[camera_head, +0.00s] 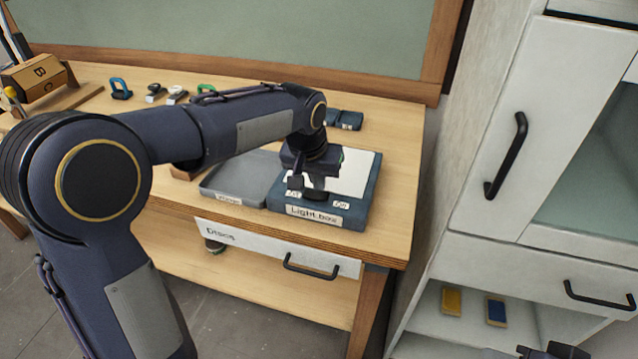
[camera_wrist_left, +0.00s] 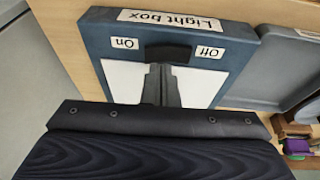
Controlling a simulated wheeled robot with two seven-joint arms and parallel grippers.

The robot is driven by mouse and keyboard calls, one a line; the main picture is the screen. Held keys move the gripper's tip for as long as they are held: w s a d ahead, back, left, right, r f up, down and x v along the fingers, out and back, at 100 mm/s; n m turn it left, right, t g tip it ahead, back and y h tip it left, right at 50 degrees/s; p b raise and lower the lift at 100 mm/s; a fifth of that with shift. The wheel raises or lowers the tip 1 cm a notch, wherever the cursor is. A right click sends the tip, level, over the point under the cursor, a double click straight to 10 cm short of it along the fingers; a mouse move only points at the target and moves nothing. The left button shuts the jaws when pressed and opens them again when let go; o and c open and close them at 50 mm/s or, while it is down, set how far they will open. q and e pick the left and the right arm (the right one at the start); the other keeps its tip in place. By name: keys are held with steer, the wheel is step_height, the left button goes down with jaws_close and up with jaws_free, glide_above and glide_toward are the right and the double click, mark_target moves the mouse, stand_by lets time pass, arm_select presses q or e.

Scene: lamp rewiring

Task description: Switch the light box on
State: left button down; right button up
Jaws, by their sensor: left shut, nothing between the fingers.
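The light box (camera_head: 362,205) is a dark blue box with a pale top panel, at the right end of the wooden bench. In the left wrist view the light box (camera_wrist_left: 235,62) appears upside down. Its black switch (camera_wrist_left: 168,52) sits between the "On" label (camera_wrist_left: 125,43) and the "Off" label (camera_wrist_left: 210,52). My left gripper (camera_head: 308,192) points down over the box; its fingers (camera_wrist_left: 161,72) are shut and empty, close to the switch. I cannot tell whether they touch it. The gripper hides the switch in the head view. A dark part of my right gripper (camera_head: 552,350) shows at the bottom edge.
A grey tray (camera_head: 232,185) stands left of the light box. The "Discs" drawer (camera_head: 270,246) is below it. Several small items, including a blue one (camera_head: 120,89), lie along the bench's back. A white cabinet (camera_head: 495,150) stands at the right.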

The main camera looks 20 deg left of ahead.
arm_select(q)
steer(key=shift+d+f, duration=0.1)
steer(key=shift+f, duration=0.5)
